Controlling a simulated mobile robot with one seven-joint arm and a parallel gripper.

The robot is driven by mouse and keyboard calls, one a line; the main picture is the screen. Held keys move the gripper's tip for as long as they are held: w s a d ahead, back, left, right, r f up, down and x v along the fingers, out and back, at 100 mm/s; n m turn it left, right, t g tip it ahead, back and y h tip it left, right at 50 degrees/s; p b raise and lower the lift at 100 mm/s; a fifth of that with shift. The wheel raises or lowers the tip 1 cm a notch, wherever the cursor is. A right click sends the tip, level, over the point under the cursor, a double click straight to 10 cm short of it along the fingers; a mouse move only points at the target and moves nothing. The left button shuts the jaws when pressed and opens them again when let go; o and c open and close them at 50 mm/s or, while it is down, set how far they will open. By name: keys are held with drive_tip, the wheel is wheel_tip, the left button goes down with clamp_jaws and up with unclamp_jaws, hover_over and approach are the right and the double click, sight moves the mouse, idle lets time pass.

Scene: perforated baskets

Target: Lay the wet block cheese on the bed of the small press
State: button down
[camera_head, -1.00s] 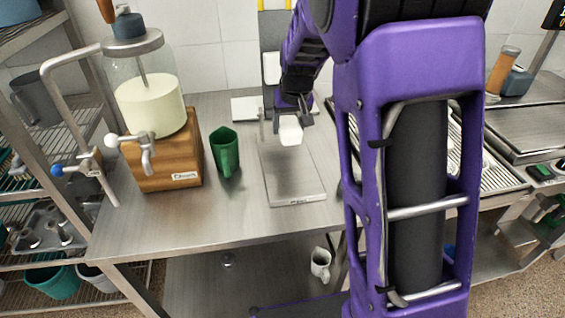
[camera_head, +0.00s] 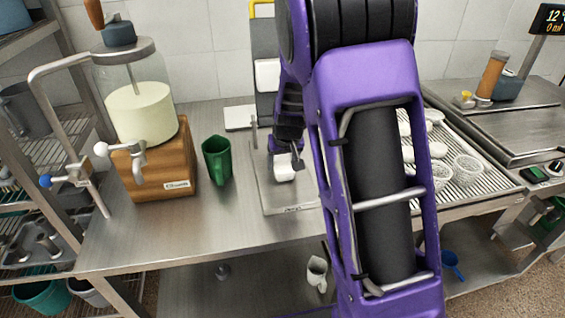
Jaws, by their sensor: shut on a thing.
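The white cheese block (camera_head: 284,174) is in my gripper (camera_head: 285,160), which is shut on it. The block is over the middle of the flat metal bed (camera_head: 272,203) of what looks like the small press. I cannot tell whether the block touches the bed. The press has a dark upright part (camera_head: 265,105) with a white panel at its back. My arm hides the right side of the bed and part of the upright.
A green jug (camera_head: 217,160) stands left of the bed, beside a glass container of pale liquid (camera_head: 143,113) on a wooden stand. Perforated baskets (camera_head: 467,170) and white pieces (camera_head: 435,117) sit on a ribbed draining surface to the right. The front left counter is clear.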

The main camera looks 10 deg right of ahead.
drive_tip(key=shift+f, duration=0.25)
unclamp_jaws()
drive_tip(key=shift+r, duration=0.1)
drive_tip(key=shift+r, duration=0.1)
drive_tip(key=shift+r, duration=0.25)
drive_tip(key=p+v, duration=0.1)
drive_tip(key=v, duration=1)
drive_tip(key=shift+s+r+p, duration=0.15)
drive_tip(key=shift+r+p, duration=0.15)
drive_tip(key=shift+p, duration=0.1)
drive_tip(key=shift+r, duration=0.1)
